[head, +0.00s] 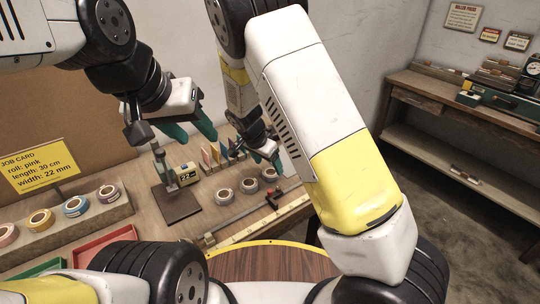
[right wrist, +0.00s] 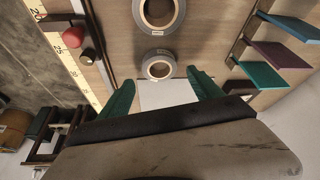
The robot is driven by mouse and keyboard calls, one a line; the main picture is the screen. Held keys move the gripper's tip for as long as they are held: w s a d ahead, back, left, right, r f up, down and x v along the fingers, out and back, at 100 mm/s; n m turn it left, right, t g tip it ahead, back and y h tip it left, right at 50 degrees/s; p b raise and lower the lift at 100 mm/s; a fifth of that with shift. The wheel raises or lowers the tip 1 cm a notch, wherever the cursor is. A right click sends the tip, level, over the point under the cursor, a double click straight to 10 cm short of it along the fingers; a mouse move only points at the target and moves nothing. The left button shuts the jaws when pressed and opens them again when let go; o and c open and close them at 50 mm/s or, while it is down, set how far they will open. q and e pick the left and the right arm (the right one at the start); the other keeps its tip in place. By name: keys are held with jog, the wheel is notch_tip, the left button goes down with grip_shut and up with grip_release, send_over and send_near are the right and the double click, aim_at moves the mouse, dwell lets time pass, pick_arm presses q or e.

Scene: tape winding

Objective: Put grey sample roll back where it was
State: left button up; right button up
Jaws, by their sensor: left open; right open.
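Three grey rolls stand in a row on the bench: a near one (head: 224,203), a middle one (head: 249,190) and a far one (head: 269,179). I cannot tell which is the sample roll. The right wrist view shows two grey rolls, a larger one (right wrist: 158,29) and a smaller one (right wrist: 158,78), lying flat. My right gripper (head: 265,156) is open and empty above the far end of the row; in its wrist view its fingertips (right wrist: 164,84) flank a white square (right wrist: 165,98) beside the smaller roll. My left gripper (head: 190,131) is open and empty, above the bench near the green device.
A rack (head: 60,226) of coloured rolls stands at left, with a job card (head: 38,167) behind. A green device (head: 183,174), upright coloured cards (head: 215,153), a ruler strip (head: 250,231) with a red-knobbed slide (head: 271,195), and a red tray (head: 105,241) are around.

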jog(key=v, duration=0.8)
jog(key=s+d+r+n+y, duration=0.45)
jog(key=s+d+r, duration=0.7)
jog(key=r, duration=0.35)
jog(key=s+d+r+n+t, duration=0.1)
jog(key=s+d+r+n, duration=0.1)
jog(key=s, duration=0.3)
jog(key=s+d+r+n+t, duration=0.1)
jog(key=s+d+r+n, duration=0.1)
jog(key=s, duration=0.4)
jog(key=shift+s+d+r+t, duration=0.25)
jog(key=shift+d+r+t, duration=0.15)
jog(key=shift+d+r, duration=0.45)
jog(key=shift+y, duration=0.25)
